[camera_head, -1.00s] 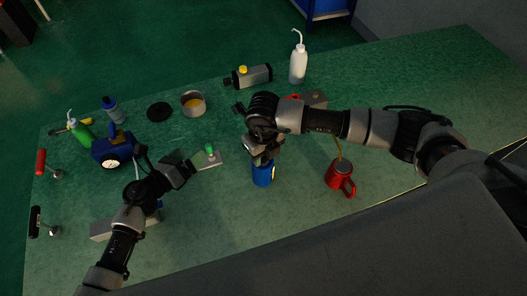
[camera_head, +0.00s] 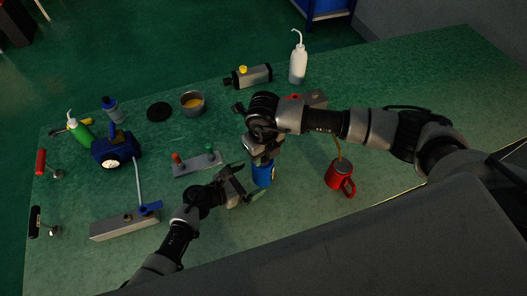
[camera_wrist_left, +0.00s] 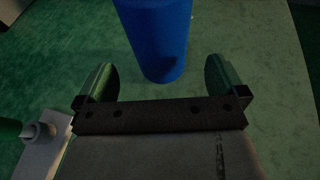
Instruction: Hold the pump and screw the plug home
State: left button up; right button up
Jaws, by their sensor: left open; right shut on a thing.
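A blue cylinder (camera_head: 263,174) with a yellow mark is upright near the middle of the bench; I take it for the pump. My right gripper (camera_head: 261,157) points down and is shut at its top; the grip is hidden. My left gripper (camera_head: 247,183) is open beside the cylinder, lower in the head view. In the left wrist view the cylinder (camera_wrist_left: 158,40) shows between the open fingers, with green bench visible on both sides. A red knob (camera_head: 176,158) and a green knob (camera_head: 209,148), possibly plugs, stand on a grey plate (camera_head: 194,166).
A blue gauge unit (camera_head: 113,149) with a hose and a long grey block (camera_head: 120,227) are at the left. A grey body with a yellow cap (camera_head: 243,69) and a white bottle (camera_head: 298,65) stand behind.

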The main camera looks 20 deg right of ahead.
aim_at(254, 177)
pick_arm(q)
jog(key=shift+x, duration=2.25)
jog(key=c, duration=0.9)
jog(key=shift+o, duration=0.2)
jog(key=o, duration=0.6)
jog(key=shift+c, duration=0.2)
jog(key=shift+c, duration=0.5)
jog(key=c, duration=0.5)
jog(key=shift+o, duration=0.2)
